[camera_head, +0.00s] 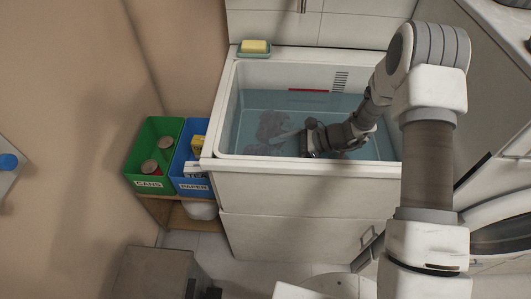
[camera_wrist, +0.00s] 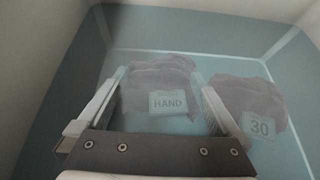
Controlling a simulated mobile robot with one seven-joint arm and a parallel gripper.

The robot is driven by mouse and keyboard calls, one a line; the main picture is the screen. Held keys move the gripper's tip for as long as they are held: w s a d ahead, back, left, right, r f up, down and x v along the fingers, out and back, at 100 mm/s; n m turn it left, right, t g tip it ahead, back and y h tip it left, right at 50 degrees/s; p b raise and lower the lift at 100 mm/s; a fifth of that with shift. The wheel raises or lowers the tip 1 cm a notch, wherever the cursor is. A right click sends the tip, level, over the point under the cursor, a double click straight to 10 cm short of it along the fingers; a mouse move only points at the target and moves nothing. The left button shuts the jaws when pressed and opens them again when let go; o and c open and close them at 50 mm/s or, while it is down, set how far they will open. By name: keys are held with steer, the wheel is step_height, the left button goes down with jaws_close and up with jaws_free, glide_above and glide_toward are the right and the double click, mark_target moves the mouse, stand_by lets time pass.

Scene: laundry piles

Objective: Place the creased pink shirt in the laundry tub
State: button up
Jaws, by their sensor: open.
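The laundry tub (camera_head: 300,163) is a white basin holding bluish water. In the wrist view, two crumpled, dull mauve-pink cloths lie under the water. One cloth (camera_wrist: 162,72) bears a label reading HAND, and the other cloth (camera_wrist: 240,92) to its right bears a label reading 30. I cannot tell which is the creased pink shirt. My gripper (camera_wrist: 164,85) is open, with its fingers on either side of the HAND cloth in the picture and nothing visibly clamped. In the head view, my gripper (camera_head: 293,138) reaches down inside the tub beside a mauve patch of cloth (camera_head: 271,124).
A soap bar on a dish (camera_head: 255,47) sits at the tub's back left corner. Green (camera_head: 158,132) and blue (camera_head: 187,160) bins stand left of the tub. The tub walls surround my gripper. A round-doored appliance (camera_head: 500,235) stands at right.

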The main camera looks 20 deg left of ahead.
steer(key=v, duration=0.7)
steer(key=shift+d+r+p, duration=0.15)
steer(key=shift+d+p, duration=0.1)
steer(key=shift+p, duration=0.15)
steer(key=s+d+r+n+t+h+p, duration=0.1)
steer(key=s+d+r+n+h+p, duration=0.2)
steer(key=r, duration=0.8)
steer(key=s+d+r+n+h+p, duration=0.25)
steer(key=s+d+r+n, duration=0.2)
steer(key=r, duration=0.65)
steer(key=s+d+r+n+t+h+p, duration=0.4)
steer(key=s+d+r+n+t+h, duration=0.2)
steer(key=s+d+r, duration=0.6)
step_height(320, 180, up, 4)
steer(key=shift+s+f+n+t, duration=0.2)
steer(key=shift+s+n+t, duration=0.45)
steer(key=shift+n, duration=0.4)
steer(key=shift+h, duration=0.25)
